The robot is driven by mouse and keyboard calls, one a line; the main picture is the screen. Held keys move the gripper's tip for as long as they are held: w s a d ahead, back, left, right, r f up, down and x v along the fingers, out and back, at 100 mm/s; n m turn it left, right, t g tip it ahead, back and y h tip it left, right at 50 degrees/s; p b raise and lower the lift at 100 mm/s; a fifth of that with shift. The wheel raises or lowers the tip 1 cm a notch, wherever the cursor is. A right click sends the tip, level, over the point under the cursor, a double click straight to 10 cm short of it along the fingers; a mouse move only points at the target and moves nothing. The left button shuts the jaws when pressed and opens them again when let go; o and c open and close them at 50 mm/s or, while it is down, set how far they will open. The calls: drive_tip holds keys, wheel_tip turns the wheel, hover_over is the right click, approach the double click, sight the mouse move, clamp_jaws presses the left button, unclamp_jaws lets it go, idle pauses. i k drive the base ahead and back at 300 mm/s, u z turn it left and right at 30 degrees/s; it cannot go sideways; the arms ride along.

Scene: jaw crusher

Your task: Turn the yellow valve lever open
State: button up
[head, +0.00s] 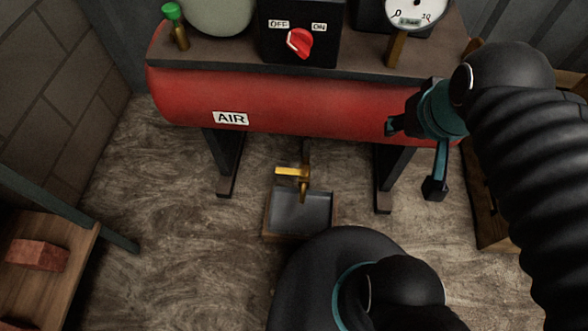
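The yellow valve lever (287,171) sits on a small brass drain valve (304,187) under the red air tank (290,106) in the head view. The lever points to the left, roughly level, across the valve's downward spout. My gripper (412,158) is at the right, in front of the tank's right part and apart from the lever. Its two fingers are spread wide with nothing between them.
A shallow tray (270,215) stands on the floor below the valve. Tank legs (226,165) stand left and right of it. A red knob (299,42) and gauge (413,12) sit above the tank. A wooden shelf with a brick (38,255) is at lower left.

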sight(304, 173)
drive_tip(key=k, duration=0.5)
drive_tip(key=z, duration=0.85)
drive_tip(key=k, duration=1.2)
drive_tip(key=u, duration=1.35)
drive_tip(key=i, duration=1)
drive_tip(key=z, duration=0.05)
